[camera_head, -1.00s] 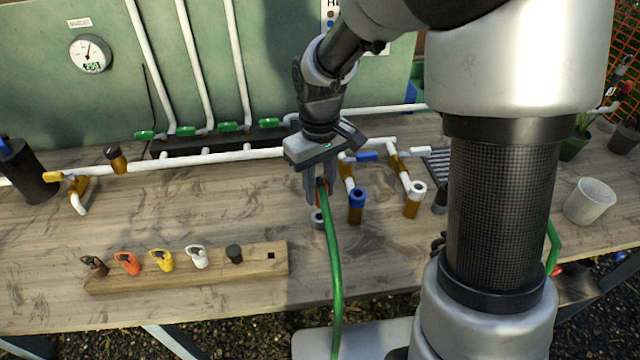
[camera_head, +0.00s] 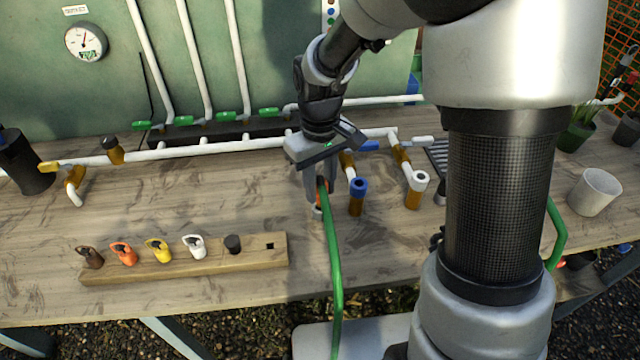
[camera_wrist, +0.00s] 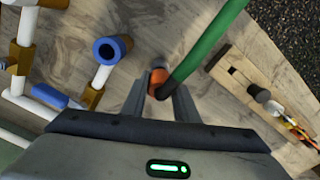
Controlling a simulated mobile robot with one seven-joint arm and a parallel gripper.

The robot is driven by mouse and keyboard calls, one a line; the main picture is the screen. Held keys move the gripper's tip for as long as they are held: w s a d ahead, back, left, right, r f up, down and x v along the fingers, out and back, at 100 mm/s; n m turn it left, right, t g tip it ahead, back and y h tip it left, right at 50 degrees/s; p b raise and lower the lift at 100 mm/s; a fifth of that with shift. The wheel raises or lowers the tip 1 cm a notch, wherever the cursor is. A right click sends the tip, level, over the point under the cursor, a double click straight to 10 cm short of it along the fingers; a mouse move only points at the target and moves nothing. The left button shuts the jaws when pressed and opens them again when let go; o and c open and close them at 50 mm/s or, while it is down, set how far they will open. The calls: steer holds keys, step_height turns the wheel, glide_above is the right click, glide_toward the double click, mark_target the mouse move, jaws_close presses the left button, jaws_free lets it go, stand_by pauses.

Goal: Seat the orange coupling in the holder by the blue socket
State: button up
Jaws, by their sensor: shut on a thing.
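The orange coupling (camera_wrist: 158,84) is on the end of a green hose (camera_head: 333,250). My gripper (camera_head: 322,202) is shut on the coupling, which shows as a small orange patch between the fingers. The blue socket (camera_head: 358,187) stands on a brass stub just right of my gripper; it also shows upper left in the wrist view (camera_wrist: 108,50). A small pale rim of the holder (camera_head: 318,211) shows under the fingertips. The coupling's lower end is right at it, but I cannot tell whether it is inside.
A wooden rack (camera_head: 185,262) with several coloured fittings lies front left. A white socket (camera_head: 419,178) on a brass stub stands right of the blue one. White pipes (camera_head: 235,147) run behind. A white cup (camera_head: 595,192) stands far right.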

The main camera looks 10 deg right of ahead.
steer(key=shift+s+f+b, duration=0.1)
steer(key=shift+f+b, duration=0.95)
steer(key=shift+f, duration=0.65)
stand_by(1.5)
steer(key=o, duration=1.1)
steer(key=shift+o, duration=0.2)
steer(key=shift+r, duration=0.1)
step_height(320, 180, up, 18)
steer(key=f+p, duration=0.1)
steer(key=p, duration=0.2)
steer(key=s+d+r+m+t+p, duration=0.2)
steer(key=s+d+r+m+p, duration=0.1)
steer(key=s+r, duration=0.4)
steer(key=s+d+r+m+t+p, duration=0.2)
steer(key=s+d+r+p, duration=0.3)
steer(key=s+r, duration=0.3)
steer(key=shift+s+d+r+m+t+p, duration=0.2)
steer(key=shift+s+d+m+t+p, duration=0.15)
steer(key=shift+s+t+p, duration=0.35)
